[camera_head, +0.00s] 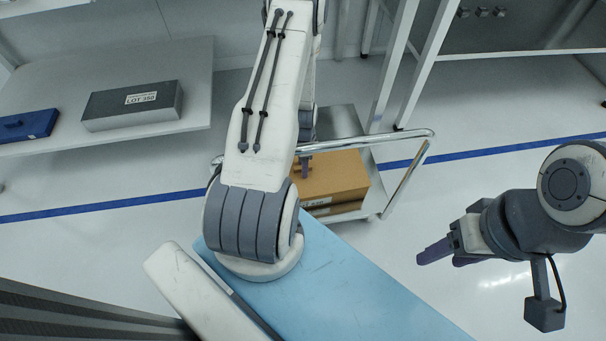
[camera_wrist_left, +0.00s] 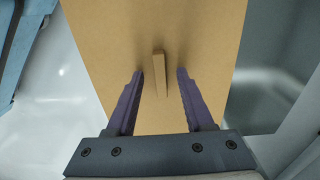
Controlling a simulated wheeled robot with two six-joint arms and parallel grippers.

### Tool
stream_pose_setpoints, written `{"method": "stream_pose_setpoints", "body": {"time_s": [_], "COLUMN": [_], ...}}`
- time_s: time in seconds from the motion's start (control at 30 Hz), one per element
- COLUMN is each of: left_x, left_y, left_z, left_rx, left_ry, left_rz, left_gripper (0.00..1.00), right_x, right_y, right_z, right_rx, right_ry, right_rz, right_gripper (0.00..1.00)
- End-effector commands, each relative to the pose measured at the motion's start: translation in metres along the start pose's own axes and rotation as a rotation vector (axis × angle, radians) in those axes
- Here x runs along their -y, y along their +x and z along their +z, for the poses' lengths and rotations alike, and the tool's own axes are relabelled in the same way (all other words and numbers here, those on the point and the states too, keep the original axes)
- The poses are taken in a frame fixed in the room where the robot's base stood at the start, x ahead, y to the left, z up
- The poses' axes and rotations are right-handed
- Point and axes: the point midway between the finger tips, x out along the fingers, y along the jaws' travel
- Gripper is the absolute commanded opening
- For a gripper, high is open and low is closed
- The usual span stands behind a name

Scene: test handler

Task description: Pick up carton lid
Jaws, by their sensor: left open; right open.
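The brown carton lid (camera_head: 335,172) tops a carton on a metal cart in the head view, partly hidden by my left arm. In the left wrist view the lid (camera_wrist_left: 110,30) fills the middle, with an upright tan tab (camera_wrist_left: 160,73) on it. My left gripper (camera_wrist_left: 160,80) is open, its purple fingers on either side of the tab with a gap at each side. In the head view only a bit of my left gripper (camera_head: 304,168) shows over the lid. My right gripper (camera_head: 436,254) is open and empty, off to the right, away from the cart.
The cart (camera_head: 345,122) has a chrome handle rail (camera_head: 395,136) around the carton. A grey box labelled LOT 350 (camera_head: 135,108) and a blue case (camera_head: 28,126) sit on a table at left. A white rack frame stands behind the cart. Floor at right is clear.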

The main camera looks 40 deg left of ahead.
Motion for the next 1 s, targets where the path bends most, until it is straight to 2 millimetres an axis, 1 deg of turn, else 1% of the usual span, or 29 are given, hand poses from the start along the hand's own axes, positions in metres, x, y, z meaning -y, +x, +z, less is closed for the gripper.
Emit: {"method": "stream_pose_setpoints", "body": {"time_s": [0.03, 0.2, 0.23, 0.27, 0.3, 0.37, 0.63, 0.73, 0.87, 1.0], "left_x": [0.0, 0.0, 0.0, 0.0, 0.0, 0.0, 0.0, 0.0, 0.001, 0.001], "left_y": [0.004, 0.002, 0.002, 0.002, 0.002, 0.002, 0.002, -0.003, -0.022, -0.052], "left_z": [0.0, 0.0, 0.0, 0.0, 0.0, 0.0, 0.0, 0.0, 0.0, -0.001], "left_rx": [0.0, -0.001, 0.0, 0.0, 0.0, 0.0, 0.0, -0.001, -0.001, -0.001], "left_ry": [-0.001, -0.001, -0.001, -0.001, -0.001, -0.001, -0.001, 0.0, 0.0, 0.0], "left_rz": [-0.001, -0.001, -0.001, -0.001, -0.001, -0.001, -0.001, -0.001, -0.002, -0.004], "left_gripper": [0.53, 0.53, 0.49, 0.37, 0.22, 0.0, 0.0, 0.0, 0.0, 0.0], "right_x": [0.0, 0.0, 0.0, 0.0, 0.0, 0.0, 0.0, 0.0, 0.001, 0.002], "right_y": [0.003, 0.001, 0.001, 0.001, 0.001, 0.001, 0.001, -0.002, -0.014, -0.029], "right_z": [0.0, 0.0, 0.0, 0.0, 0.0, 0.0, 0.0, 0.0, -0.001, -0.002], "right_rx": [0.0, 0.0, 0.0, 0.0, 0.0, 0.0, 0.0, 0.0, 0.0, 0.0], "right_ry": [0.0, 0.0, 0.0, 0.0, 0.0, 0.0, 0.0, 0.0, 0.0, 0.0], "right_rz": [0.0, 0.0, 0.0, 0.0, 0.0, 0.0, 0.0, 0.0, 0.0, 0.0], "right_gripper": [0.57, 0.57, 0.57, 0.57, 0.57, 0.57, 0.57, 0.57, 0.57, 0.57]}}
